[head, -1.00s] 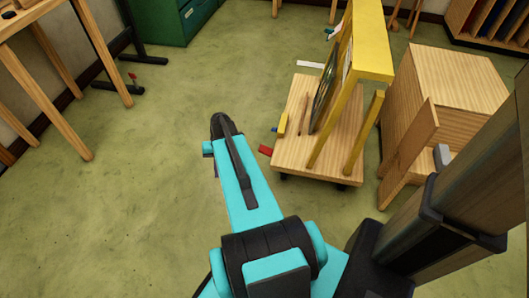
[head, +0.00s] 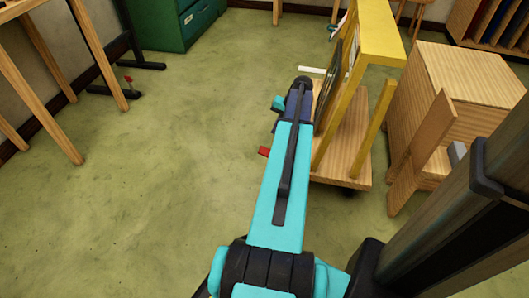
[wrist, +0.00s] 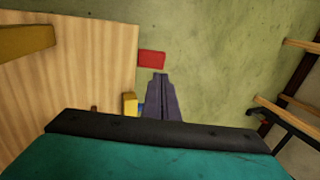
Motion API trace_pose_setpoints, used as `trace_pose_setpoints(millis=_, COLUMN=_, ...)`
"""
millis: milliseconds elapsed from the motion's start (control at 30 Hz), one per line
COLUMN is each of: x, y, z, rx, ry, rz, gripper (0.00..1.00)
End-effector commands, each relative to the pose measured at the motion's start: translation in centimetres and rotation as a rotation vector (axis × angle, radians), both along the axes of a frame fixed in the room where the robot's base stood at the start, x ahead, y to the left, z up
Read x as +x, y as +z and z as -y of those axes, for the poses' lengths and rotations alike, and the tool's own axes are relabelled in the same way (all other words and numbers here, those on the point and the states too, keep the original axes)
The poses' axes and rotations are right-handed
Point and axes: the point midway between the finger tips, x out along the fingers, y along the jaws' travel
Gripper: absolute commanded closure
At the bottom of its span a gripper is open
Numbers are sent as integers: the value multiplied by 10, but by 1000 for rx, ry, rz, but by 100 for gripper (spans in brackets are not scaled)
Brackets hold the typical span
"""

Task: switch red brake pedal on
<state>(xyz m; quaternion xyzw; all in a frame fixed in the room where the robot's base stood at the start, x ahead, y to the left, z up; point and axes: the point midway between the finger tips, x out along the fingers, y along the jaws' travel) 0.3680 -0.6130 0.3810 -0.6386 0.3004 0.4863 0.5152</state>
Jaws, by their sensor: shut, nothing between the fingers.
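The red brake pedal (head: 264,152) sticks out from the left edge of the low wooden trolley (head: 345,172), close to the floor. The pedal also shows in the wrist view (wrist: 152,58), just beyond my fingertips and beside the trolley's board (wrist: 90,60). My gripper (wrist: 161,76) is shut and empty, with its purple fingers pointing toward the pedal. In the picture a small gap of floor separates the tips from the pedal; I cannot tell their height above it. In the head view my arm hides the fingertips and part of the trolley's left edge.
A yellow frame (head: 372,75) with a leaded panel (head: 329,95) stands on the trolley. A yellow block (wrist: 130,104) is at the board's edge, left of my fingers. A wooden cabinet (head: 465,80) stands at the right. The floor left of the trolley is clear.

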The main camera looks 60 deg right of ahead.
Motion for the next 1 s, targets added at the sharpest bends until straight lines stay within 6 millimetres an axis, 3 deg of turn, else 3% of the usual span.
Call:
trace_pose_setpoints(millis=567, x=-4, y=-2, z=5, rx=-3, ry=-11, rz=5, gripper=100)
trace_pose_setpoints(millis=1000, x=13, y=-49, z=0, rx=-2, ry=-10, rz=5, gripper=100)
